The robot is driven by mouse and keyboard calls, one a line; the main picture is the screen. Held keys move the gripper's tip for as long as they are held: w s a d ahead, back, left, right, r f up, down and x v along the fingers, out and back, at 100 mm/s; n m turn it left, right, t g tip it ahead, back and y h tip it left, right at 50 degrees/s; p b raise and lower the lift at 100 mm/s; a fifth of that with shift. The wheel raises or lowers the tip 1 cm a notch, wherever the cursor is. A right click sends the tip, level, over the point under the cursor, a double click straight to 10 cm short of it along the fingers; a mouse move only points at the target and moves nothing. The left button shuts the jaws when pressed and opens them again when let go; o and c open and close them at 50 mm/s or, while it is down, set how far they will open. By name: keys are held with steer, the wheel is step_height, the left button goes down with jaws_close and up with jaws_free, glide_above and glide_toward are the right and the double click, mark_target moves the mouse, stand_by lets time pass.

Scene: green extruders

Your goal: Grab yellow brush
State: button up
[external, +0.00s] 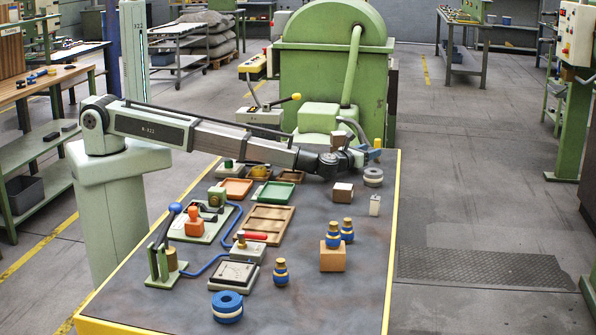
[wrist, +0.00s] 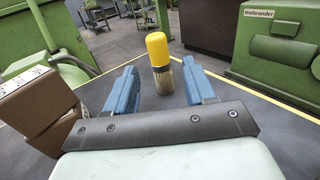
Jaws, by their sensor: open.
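The yellow brush (wrist: 158,52) stands upright in the wrist view, with a yellow top and a tan lower part. My gripper (wrist: 161,78) is open, with one blue finger on each side of the brush in that picture. The brush appears just beyond or between the fingertips; I cannot tell how deep it sits, and no contact shows. In the external view my gripper (external: 371,155) is at the far right part of the table, and the small yellow top of the brush (external: 377,142) shows beside it, with its lower part mostly hidden.
Brown boxes (wrist: 38,105) stand close on the left in the wrist view. In the external view, a white-topped brown block (external: 343,192) and a grey-white ring stack (external: 373,177) are near the gripper. A green machine (external: 335,75) stands behind the table.

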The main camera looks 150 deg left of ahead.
mark_target(377, 162)
steer(key=a, duration=0.5)
steer(key=shift+s, duration=0.4)
steer(key=shift+c, duration=0.4)
jaws_close()
